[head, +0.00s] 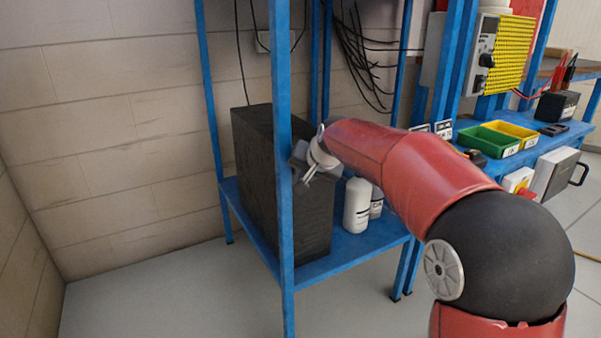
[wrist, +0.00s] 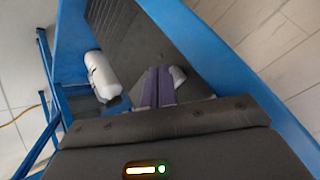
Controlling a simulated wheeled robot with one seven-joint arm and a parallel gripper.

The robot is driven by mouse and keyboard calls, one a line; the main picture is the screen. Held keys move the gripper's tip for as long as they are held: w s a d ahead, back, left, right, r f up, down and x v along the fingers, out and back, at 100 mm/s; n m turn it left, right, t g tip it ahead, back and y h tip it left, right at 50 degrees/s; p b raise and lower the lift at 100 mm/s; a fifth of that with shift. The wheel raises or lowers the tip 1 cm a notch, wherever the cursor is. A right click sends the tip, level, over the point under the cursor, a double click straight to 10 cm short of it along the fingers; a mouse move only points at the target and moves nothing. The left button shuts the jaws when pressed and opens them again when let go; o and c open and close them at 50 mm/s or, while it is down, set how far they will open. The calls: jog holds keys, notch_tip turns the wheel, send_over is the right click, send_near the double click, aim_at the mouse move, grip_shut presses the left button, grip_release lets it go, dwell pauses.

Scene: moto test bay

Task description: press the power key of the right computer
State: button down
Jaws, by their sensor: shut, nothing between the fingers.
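One black computer tower (head: 262,150) stands upright on the blue shelf in the head view. Its dark perforated face (wrist: 125,35) fills the upper middle of the wrist view. No second computer is in view. I cannot make out a power key in either view. My gripper (head: 307,180) is in front of the tower, just right of a blue upright. In the wrist view my gripper (wrist: 158,72) is shut and empty, its fingers pointing at the dark face. I cannot tell whether they touch it. A small pale patch shows beside the fingertips.
A blue post (head: 283,230) stands close left of my gripper. A white bottle (head: 357,205) stands on the shelf right of the tower; it also shows in the wrist view (wrist: 102,75). Green (head: 488,140) and yellow trays sit on the bench at right. Cables hang behind.

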jog(key=shift+s+d+b, duration=0.6)
jog(key=shift+s, duration=0.35)
jog(key=shift+s+d+b, duration=0.55)
jog(key=shift+s, duration=0.4)
jog(key=s+d+n+g+h+p, duration=0.1)
jog(key=s+d, duration=0.5)
jog(key=s, duration=0.3)
jog(key=s+d+h, duration=0.2)
jog(key=s+d, duration=0.4)
jog(key=s, duration=0.4)
jog(key=s+d+f, duration=0.3)
jog(key=s+f, duration=0.1)
jog(key=s, duration=0.3)
jog(key=s+d+f+g+h+p, duration=0.1)
jog(key=s+d+f, duration=0.2)
jog(key=s, duration=0.5)
jog(key=shift+f+n, duration=0.4)
jog(key=shift+f, duration=0.15)
jog(key=shift+d, duration=0.1)
